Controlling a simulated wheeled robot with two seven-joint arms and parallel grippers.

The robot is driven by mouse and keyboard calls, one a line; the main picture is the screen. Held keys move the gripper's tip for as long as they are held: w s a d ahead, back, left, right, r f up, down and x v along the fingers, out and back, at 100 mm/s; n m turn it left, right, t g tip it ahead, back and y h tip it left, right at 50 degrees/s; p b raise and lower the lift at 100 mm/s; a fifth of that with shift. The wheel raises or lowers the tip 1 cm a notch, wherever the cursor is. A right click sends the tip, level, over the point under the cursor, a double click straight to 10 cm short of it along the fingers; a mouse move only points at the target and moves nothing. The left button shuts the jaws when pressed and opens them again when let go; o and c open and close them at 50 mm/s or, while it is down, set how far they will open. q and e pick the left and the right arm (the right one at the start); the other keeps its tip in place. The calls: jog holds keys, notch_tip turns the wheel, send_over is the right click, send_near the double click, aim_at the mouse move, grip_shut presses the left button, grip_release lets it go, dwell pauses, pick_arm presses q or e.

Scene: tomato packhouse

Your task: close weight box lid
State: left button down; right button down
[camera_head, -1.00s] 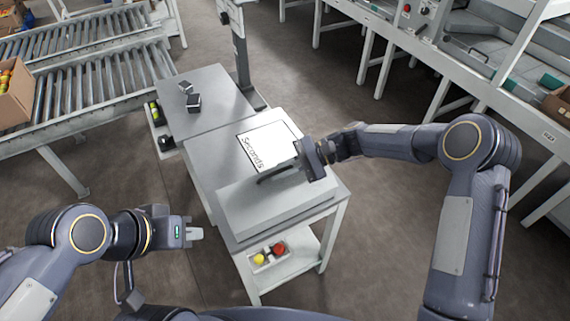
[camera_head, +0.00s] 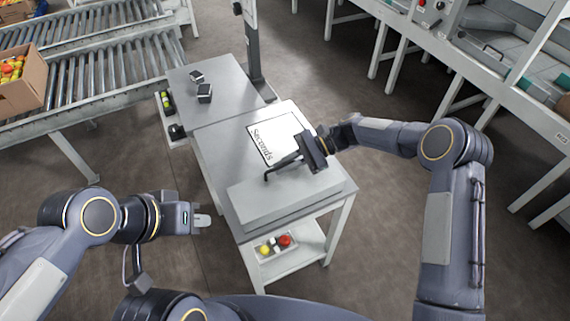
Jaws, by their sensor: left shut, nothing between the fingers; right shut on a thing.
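A flat light-grey box (camera_head: 290,197) sits on the near end of the grey table. A dark bar handle (camera_head: 280,167) stands at its far edge, and I take it to belong to the lid. My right gripper (camera_head: 299,157) is shut on the right part of this handle and hides that end. I cannot tell the lid from the box body, nor how far the lid is open. My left gripper (camera_head: 204,221) is shut and empty, left of the table and apart from the box.
A white sheet marked "Seconds" (camera_head: 265,135) lies behind the handle. Two small dark blocks (camera_head: 204,93) stand on the grey surface (camera_head: 235,105) farther back. A tray with red and yellow items (camera_head: 284,240) is on the lower shelf. Roller conveyors (camera_head: 100,85) are at left.

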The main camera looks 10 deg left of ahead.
jog(key=shift+f, duration=0.1)
jog(key=c, duration=1.5)
grip_release()
jog(key=shift+v, duration=3.9)
